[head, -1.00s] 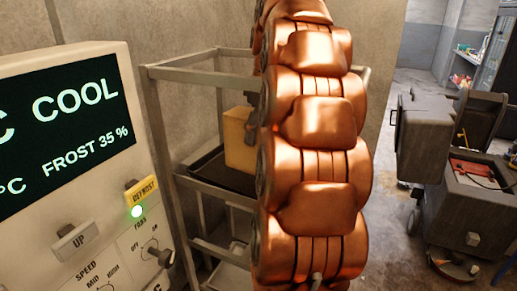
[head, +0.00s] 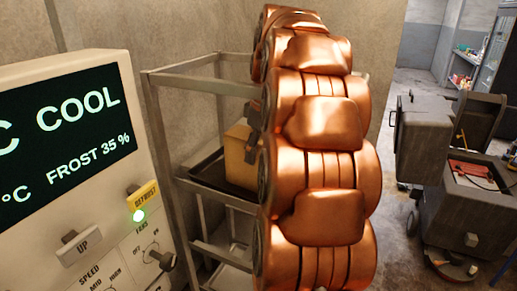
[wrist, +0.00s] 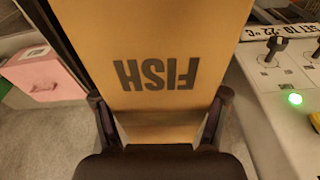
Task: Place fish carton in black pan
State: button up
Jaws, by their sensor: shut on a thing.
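The fish carton (head: 236,158) is a tan box, partly hidden behind my copper arm in the head view. In the wrist view its face with upside-down "FISH" lettering (wrist: 155,40) fills the upper middle. My gripper (wrist: 160,100) is shut on the carton, with one dark finger on each side. In the head view a grey part of my gripper (head: 252,140) shows beside the carton. The black pan (head: 205,168) lies on a rack shelf. The carton stands over the pan's area; I cannot tell if its base touches the pan.
The metal rack (head: 150,110) has upright posts around the pan. A control panel (head: 75,150) with a display and knobs stands close on the left. A grey cart (head: 465,200) is at the right. A pink box (wrist: 45,80) shows in the wrist view.

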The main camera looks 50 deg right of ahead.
aim_at(261, 133)
jog(key=o, duration=1.9)
jog(key=shift+c, duration=0.2)
jog(key=shift+r, duration=0.1)
jog(key=shift+s+d+r+b, duration=0.15)
jog(key=shift+r+b, duration=0.35)
jog(key=shift+r, duration=0.6)
jog(key=shift+s+a+r+b, duration=0.15)
jog(key=shift+r+b, duration=0.35)
jog(key=shift+r, duration=0.6)
jog(key=r, duration=0.1)
jog(key=r+p, duration=0.2)
jog(key=shift+s+d+r, duration=0.15)
jog(key=shift+s+r, duration=0.1)
jog(key=shift+r, duration=0.05)
jog(key=shift+s+r+p, duration=0.2)
jog(key=shift+r+p, duration=0.7)
jog(key=shift+s+r+p, duration=0.15)
jog(key=shift+r+p, duration=0.75)
